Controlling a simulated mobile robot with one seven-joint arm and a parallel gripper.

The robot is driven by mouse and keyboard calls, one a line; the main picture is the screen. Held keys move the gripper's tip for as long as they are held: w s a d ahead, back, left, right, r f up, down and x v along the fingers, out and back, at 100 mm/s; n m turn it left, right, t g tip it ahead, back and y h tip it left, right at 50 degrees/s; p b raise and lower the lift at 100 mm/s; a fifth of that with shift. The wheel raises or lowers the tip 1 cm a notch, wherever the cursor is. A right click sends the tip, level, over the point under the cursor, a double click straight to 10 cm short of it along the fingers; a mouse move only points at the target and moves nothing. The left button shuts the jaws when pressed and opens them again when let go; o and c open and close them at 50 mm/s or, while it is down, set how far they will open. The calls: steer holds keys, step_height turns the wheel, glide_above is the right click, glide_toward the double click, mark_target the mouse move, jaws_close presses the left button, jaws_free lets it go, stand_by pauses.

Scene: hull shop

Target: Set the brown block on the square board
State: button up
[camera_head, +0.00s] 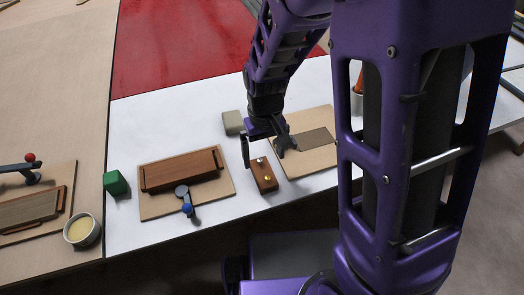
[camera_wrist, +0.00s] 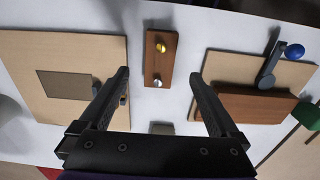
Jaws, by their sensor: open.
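A small brown wooden block (camera_head: 266,181) with a silver knob and a gold knob on top lies on the white table. It also shows in the wrist view (camera_wrist: 160,47), ahead of and between the finger lines. The tan square board (camera_head: 312,163), with a darker square patch on it, lies just to its right; in the wrist view the board (camera_wrist: 85,42) is at the left. My gripper (camera_head: 266,148) is open and empty, above the far end of the brown block. In the wrist view its fingers (camera_wrist: 160,76) are spread, with nothing between them.
A grey-beige block (camera_head: 233,122) sits behind my gripper. Left of the brown block is another tan board (camera_head: 160,208) with a long brown wooden piece (camera_head: 182,170) and a blue-knobbed lever (camera_head: 186,207). A green block (camera_head: 116,183) and a bowl (camera_head: 82,231) stand farther left.

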mark_target(264, 174)
step_height(264, 174, down, 8)
steer(key=shift+r+b, duration=0.25)
steer(key=shift+b, duration=0.6)
steer(key=shift+r, duration=0.1)
jaws_close()
